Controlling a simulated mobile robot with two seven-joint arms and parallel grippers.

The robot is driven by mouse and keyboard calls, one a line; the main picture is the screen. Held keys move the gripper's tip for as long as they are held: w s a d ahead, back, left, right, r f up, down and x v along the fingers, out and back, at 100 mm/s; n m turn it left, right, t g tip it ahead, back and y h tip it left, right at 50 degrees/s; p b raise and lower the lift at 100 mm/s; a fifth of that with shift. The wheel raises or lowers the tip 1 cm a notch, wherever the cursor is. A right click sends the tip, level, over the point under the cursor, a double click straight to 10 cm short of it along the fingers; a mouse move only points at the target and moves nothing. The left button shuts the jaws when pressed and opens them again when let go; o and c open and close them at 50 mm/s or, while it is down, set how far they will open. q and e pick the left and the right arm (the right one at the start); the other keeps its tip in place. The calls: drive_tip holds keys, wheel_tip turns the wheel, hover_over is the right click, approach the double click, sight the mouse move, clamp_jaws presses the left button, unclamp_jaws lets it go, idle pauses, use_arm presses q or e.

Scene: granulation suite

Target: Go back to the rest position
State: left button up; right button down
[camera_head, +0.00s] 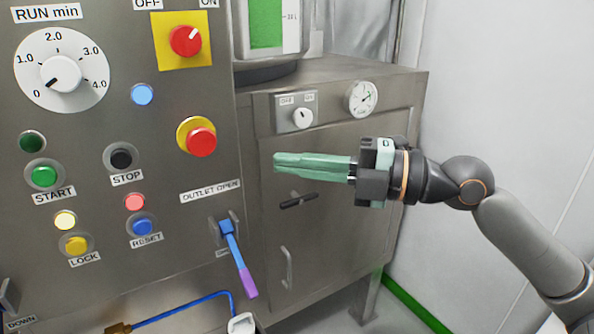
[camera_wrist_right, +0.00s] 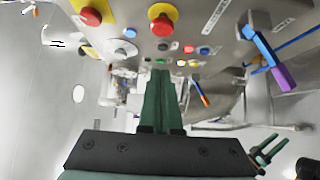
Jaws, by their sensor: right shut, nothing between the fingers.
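My right gripper (camera_head: 277,162) reaches in from the right in the head view, its green fingers pointing left, in front of the steel cabinet. The fingers are together with nothing between them. In the right wrist view the shut gripper (camera_wrist_right: 160,74) points toward the control panel, apart from it. My left gripper is not in the head view.
The control panel (camera_head: 100,118) fills the left, with a run dial (camera_head: 75,90), several buttons and a red stop button (camera_head: 201,141). A blue lever (camera_head: 232,245) with a purple end hangs below. The cabinet (camera_head: 340,230) carries a gauge (camera_head: 362,98). A white wall (camera_head: 510,90) is at right.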

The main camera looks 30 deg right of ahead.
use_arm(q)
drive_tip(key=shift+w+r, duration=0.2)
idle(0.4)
